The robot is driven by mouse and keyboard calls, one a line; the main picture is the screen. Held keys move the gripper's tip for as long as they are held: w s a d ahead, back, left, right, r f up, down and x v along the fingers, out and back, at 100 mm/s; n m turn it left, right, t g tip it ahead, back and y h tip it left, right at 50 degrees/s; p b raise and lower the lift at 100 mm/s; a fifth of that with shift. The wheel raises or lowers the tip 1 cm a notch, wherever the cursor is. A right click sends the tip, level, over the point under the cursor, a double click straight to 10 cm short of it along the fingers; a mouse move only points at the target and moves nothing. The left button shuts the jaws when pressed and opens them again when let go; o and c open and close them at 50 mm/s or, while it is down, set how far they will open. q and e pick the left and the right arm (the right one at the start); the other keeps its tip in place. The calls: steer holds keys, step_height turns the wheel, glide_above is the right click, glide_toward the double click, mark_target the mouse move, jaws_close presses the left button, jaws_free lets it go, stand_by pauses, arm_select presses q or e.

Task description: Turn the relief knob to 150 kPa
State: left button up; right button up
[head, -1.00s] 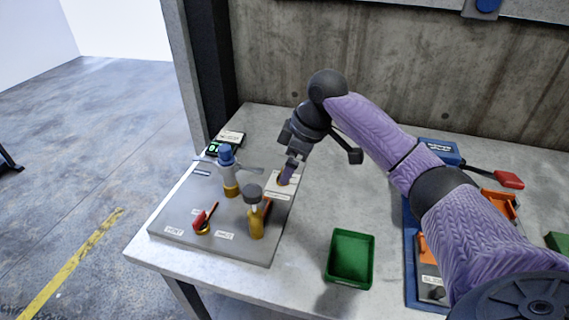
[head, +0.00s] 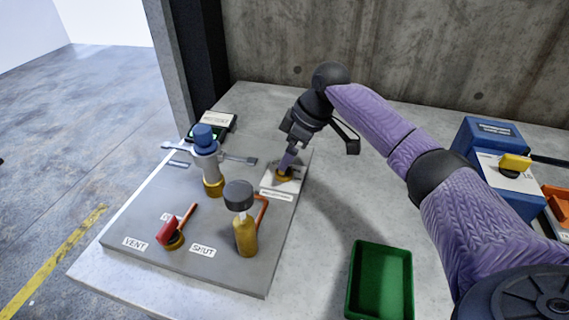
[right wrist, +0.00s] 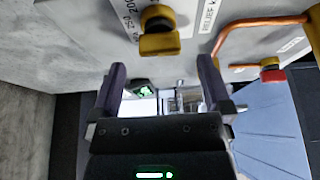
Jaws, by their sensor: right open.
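The relief knob (head: 284,174) is a yellow knob on a pale label plate at the back right of the grey panel. In the right wrist view the knob (right wrist: 159,36) is dark-centred with a yellow grip bar, and printed scale numbers, 200 and 250 among them, lie left of it. My right gripper (head: 288,161) points down at the knob and partly covers it in the head view. In the right wrist view its fingers (right wrist: 161,66) are apart, with the knob just beyond and between the tips. The knob's exact setting cannot be read. My left gripper is not in view.
A blue-topped valve (head: 205,150), a dark-capped brass fitting (head: 243,220) with a copper pipe, and a red lever (head: 172,230) stand on the panel. A small green-lit display (head: 212,124) is behind. A green tray (head: 380,285) and a blue box (head: 490,150) lie to the right.

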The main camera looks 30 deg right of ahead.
steer(key=x, duration=0.3)
steer(key=shift+b, duration=0.35)
steer(key=shift+r, duration=0.1)
